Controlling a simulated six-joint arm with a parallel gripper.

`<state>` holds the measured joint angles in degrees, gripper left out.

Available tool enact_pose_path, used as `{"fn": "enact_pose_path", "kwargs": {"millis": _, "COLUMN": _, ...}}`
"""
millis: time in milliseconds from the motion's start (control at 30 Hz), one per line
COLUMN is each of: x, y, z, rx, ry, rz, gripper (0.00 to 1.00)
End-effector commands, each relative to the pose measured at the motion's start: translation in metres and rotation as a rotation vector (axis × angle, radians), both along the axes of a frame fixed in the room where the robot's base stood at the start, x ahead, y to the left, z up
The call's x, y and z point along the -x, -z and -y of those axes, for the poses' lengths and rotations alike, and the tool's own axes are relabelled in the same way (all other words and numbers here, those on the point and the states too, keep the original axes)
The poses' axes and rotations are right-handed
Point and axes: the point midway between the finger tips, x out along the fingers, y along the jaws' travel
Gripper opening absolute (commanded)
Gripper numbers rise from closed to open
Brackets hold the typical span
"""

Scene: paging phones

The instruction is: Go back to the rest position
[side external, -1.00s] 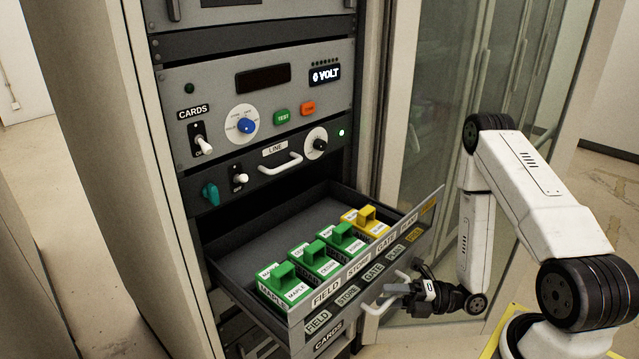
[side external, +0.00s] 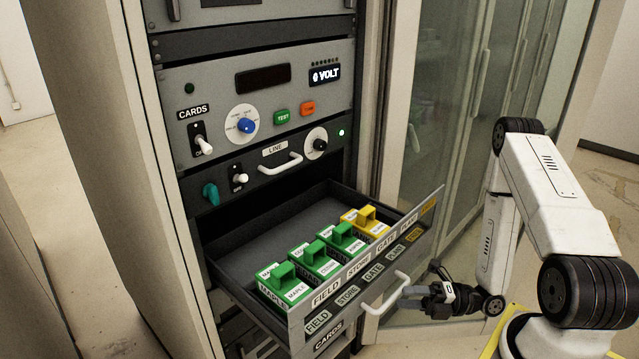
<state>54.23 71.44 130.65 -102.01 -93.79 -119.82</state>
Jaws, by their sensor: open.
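My gripper (side external: 419,286) is black, at the end of my white arm on the right. It is open and empty, a little to the right of the white handle (side external: 386,296) on the front of the drawer (side external: 290,225), with a gap between them. The drawer is pulled out of the rack. It holds several green cards, among them one marked MAPLE (side external: 284,284), and a yellow card (side external: 364,222) at the right end. The cards stand in a row behind the labels FIELD, STORE, GATE and PLANT.
A glass-doored cabinet (side external: 440,150) stands behind my arm. Open floor lies at the far right.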

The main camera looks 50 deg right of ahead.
Motion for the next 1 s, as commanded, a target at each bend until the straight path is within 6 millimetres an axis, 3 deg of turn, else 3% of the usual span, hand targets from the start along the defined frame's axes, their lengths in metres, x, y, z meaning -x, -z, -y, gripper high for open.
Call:
{"fn": "enact_pose_path", "kwargs": {"millis": 233, "x": 0.010, "y": -0.004, "z": 0.011, "rx": 0.002, "ry": 0.002, "rz": 0.001, "gripper": 0.53}}
{"fn": "enact_pose_path", "kwargs": {"millis": 1000, "x": 0.010, "y": -0.012, "z": 0.010, "rx": 0.001, "ry": -0.001, "rz": 0.001, "gripper": 0.53}}
